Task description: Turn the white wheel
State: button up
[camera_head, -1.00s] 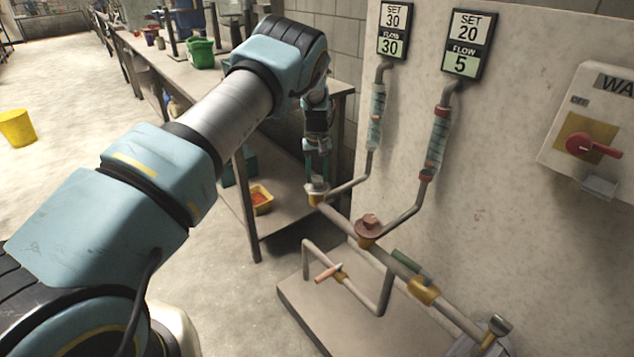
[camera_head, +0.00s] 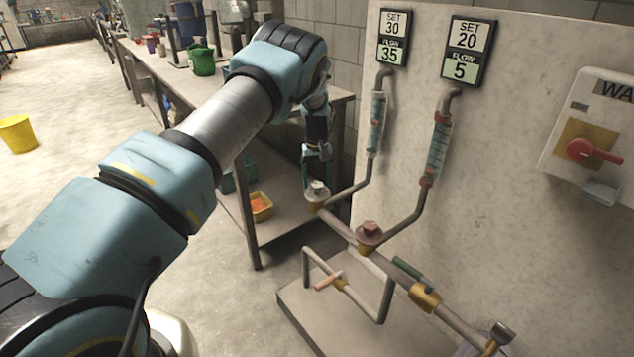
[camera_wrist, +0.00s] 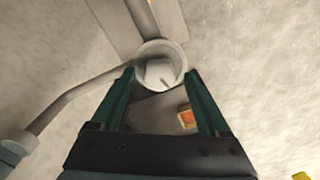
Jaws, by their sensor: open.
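The white wheel (camera_head: 317,190) is a small round handwheel on a brass valve at the left end of the pipe run. In the wrist view it shows as a pale round rim with a raised block (camera_wrist: 160,68) in the middle. My gripper (camera_head: 318,180) points down just above the wheel. In the wrist view my gripper (camera_wrist: 159,75) is open, with its green fingertips apart near the wheel's lower edge and nothing held. Whether a fingertip touches the rim cannot be told. The left display (camera_head: 391,38) reads SET 30, FLOW 35.
A reddish-brown wheel (camera_head: 369,233) sits further along the pipe. The right display (camera_head: 468,50) reads SET 20, FLOW 5. Two glass flow tubes stand against the panel (camera_head: 520,190). A bench with a lower shelf (camera_head: 285,228) is close behind my gripper.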

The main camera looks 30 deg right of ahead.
aim_at(316, 184)
notch_tip(316, 184, up, 10)
jog(key=b, duration=0.2)
jog(key=shift+r, duration=0.25)
jog(key=s+a+r+n, duration=0.1)
jog(key=a+r, duration=0.3)
jog(key=a, duration=0.9)
jog(key=a+r+n, duration=0.1)
jog(key=a+r, duration=0.3)
jog(key=a, duration=0.9)
jog(key=s+a+r+t+p, duration=0.1)
jog(key=s+a, duration=1.7)
jog(key=s, duration=0.1)
jog(key=shift+r+t, duration=0.3)
jog(key=shift+r, duration=0.1)
dwell(1.8)
